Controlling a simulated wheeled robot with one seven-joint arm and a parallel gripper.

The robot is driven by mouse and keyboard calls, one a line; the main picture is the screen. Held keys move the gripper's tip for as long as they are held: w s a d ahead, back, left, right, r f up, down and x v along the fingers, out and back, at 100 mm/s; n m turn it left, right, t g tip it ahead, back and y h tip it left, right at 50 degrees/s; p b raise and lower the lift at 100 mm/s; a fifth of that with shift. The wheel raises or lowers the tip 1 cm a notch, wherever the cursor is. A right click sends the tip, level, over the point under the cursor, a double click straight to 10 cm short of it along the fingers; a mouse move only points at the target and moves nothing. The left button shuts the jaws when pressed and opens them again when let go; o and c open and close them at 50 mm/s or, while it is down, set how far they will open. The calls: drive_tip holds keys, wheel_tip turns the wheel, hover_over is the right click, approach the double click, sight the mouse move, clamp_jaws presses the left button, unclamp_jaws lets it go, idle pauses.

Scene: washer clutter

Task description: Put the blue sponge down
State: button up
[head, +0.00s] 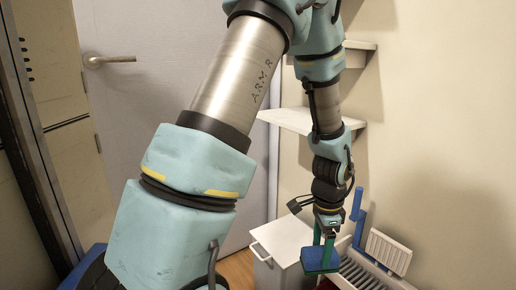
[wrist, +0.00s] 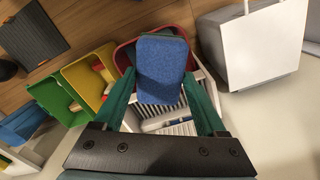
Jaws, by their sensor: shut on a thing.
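The blue sponge (wrist: 162,70) is held between the green fingers of my gripper (wrist: 160,84) in the wrist view. In the head view, the blue sponge (head: 320,262) hangs flat below my gripper (head: 321,247), at the lower right. The fingers press on its left and right sides. In the wrist view it covers part of a white slatted rack (wrist: 158,111) and a red bin (wrist: 121,58). I cannot tell its height above them.
A white box-like unit (head: 282,238) stands left of the sponge, and the white rack (head: 362,276) to its right by the wall. In the wrist view, yellow (wrist: 82,82), green (wrist: 48,95) and blue (wrist: 20,125) bins line up at left. White shelves (head: 300,120) are on the wall.

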drive_tip(key=w+a+n, duration=0.6)
drive_tip(key=a+n, duration=0.3)
drive_tip(key=a, duration=0.4)
drive_tip(key=w+a+n, duration=0.7)
drive_tip(key=a+n, duration=0.1)
drive_tip(key=a, duration=0.5)
wheel_tip(320, 180, up, 20)
drive_tip(key=w+f+p, duration=0.1)
drive_tip(key=w+p, duration=0.1)
drive_tip(key=p, duration=2.2)
drive_tip(key=s+f, duration=0.4)
drive_tip(key=f, duration=0.1)
drive_tip(key=shift+s+d+f, duration=0.15)
drive_tip(key=shift+s+f, duration=0.1)
drive_tip(key=shift+s, duration=0.1)
